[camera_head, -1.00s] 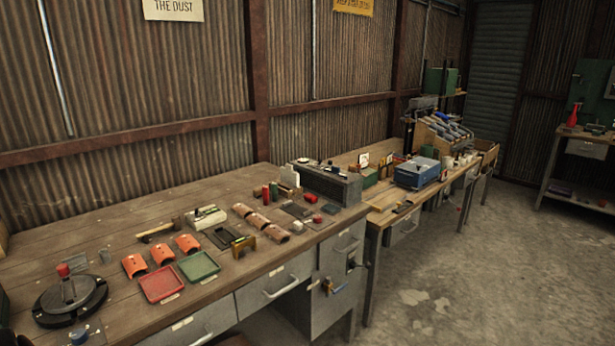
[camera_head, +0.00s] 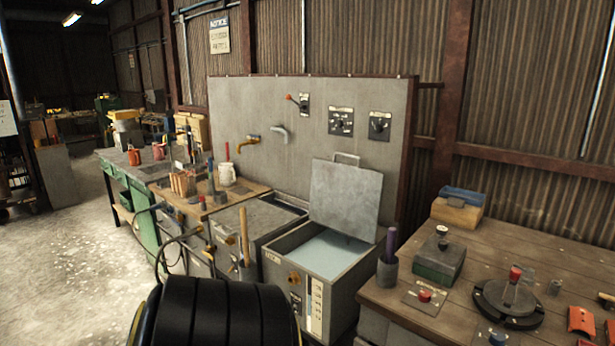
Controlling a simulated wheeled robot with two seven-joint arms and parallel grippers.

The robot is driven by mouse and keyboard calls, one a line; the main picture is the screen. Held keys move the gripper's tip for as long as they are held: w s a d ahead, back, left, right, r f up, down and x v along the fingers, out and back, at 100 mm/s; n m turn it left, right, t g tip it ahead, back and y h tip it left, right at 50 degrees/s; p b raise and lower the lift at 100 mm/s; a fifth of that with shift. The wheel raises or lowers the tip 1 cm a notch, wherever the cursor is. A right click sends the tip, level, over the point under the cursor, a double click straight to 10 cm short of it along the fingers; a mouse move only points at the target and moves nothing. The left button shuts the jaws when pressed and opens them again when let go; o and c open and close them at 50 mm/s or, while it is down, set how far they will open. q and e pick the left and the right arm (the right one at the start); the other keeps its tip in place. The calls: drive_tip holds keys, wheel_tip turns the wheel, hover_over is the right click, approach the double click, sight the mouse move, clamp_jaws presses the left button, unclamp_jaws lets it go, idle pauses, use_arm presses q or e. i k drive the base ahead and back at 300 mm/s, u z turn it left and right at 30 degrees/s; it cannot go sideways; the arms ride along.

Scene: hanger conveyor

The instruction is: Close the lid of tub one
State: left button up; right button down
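A grey metal tub (camera_head: 335,292) stands in the centre, filled with pale liquid. Its lid (camera_head: 345,198) stands raised at the back, tilted toward the wall panel, with a handle (camera_head: 346,157) on its upper edge. A label on the tub's front is too small to read, so I cannot tell which tub is tub one. To its left stands a second grey tub (camera_head: 228,222), whose top looks mostly covered, with a dark opening at its back right. Neither gripper shows. A black ribbed part, probably of my own arm, hides the lower left of the nearer tub.
A wooden bench (camera_head: 455,300) is close on the right, with a purple-handled tool in a cup (camera_head: 388,270) near the tub. A grey panel (camera_head: 260,112) with taps and switches is behind. A wooden stick (camera_head: 244,235) stands by the left tub. Open floor (camera_head: 85,260) lies left.

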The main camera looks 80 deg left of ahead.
sight(345, 199)
drive_tip(key=u, duration=2.25)
